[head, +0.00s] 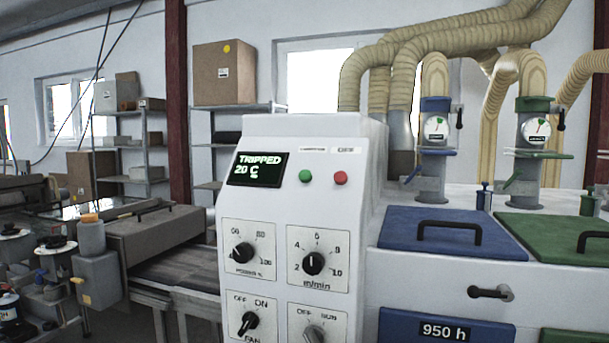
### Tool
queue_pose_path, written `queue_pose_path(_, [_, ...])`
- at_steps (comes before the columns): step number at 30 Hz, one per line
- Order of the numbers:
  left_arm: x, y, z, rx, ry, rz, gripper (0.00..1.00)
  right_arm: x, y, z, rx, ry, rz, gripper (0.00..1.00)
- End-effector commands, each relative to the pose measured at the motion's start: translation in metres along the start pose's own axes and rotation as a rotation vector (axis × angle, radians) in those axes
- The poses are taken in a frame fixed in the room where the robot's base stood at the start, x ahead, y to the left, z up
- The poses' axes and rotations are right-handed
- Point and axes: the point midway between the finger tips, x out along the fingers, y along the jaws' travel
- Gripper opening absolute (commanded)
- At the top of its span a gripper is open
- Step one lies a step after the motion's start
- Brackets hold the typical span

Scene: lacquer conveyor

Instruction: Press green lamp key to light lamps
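A white control cabinet (270,142) stands in the middle of the head view. A round green key (305,176) sits on its upper front, to the left of a round red key (341,178). Small labels above the two keys are too small to read. A dark display (257,169) to the left of the green key reads "TRIPPED" and "20 C" in green letters. Neither of my grippers is in view, and nothing covers the green key.
Below the keys are a power knob (244,252), an m/min knob (313,263), a fan knob (249,323) and an OFF/RUN knob (314,334). A conveyor (181,273) lies left. Blue (440,232) and green (552,236) lids with handles lie right, below hoses.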

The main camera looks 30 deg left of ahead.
Motion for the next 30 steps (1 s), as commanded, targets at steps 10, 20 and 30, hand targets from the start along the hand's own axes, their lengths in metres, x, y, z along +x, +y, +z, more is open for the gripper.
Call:
queue_pose_path(10, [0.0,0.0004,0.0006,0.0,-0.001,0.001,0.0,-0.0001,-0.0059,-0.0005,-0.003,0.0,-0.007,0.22])
queue_pose_path(20, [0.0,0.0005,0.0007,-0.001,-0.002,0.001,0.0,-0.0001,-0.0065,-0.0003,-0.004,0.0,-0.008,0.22])
queue_pose_path(30, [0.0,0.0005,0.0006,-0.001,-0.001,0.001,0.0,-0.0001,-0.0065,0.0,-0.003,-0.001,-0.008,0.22])
